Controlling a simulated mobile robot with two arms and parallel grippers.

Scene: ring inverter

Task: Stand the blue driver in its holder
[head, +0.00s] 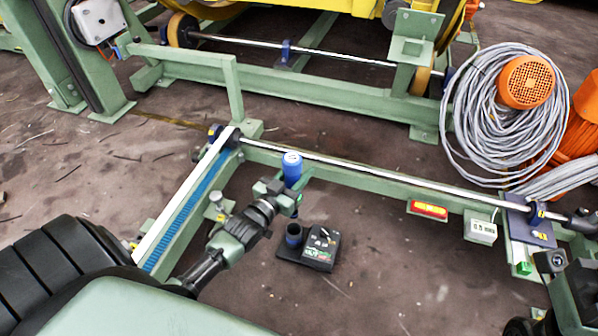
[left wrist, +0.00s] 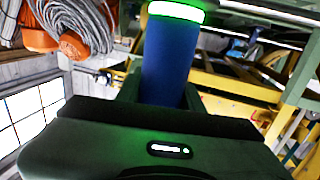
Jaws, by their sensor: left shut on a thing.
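The blue driver (head: 292,165) is upright in my left gripper (head: 287,192), which is shut on it around its middle. Its blue body also fills the middle of the left wrist view (left wrist: 168,65), with a glowing green-white ring at its top end. The holder (head: 294,232) is a dark round cup beside a black box-shaped unit (head: 322,247) on the floor. The driver is above the cup in the head view; its lower end is partly hidden by my gripper, and I cannot tell the exact gap. My right gripper (head: 550,262) is at the lower right edge, dark and partly cut off.
A green frame with a steel shaft (head: 390,176) runs behind the driver. A white-topped beam with a blue strip (head: 190,200) stands to the left. A red light (head: 429,209) and a small gauge box (head: 480,230) are on the right. Floor right of the holder is clear.

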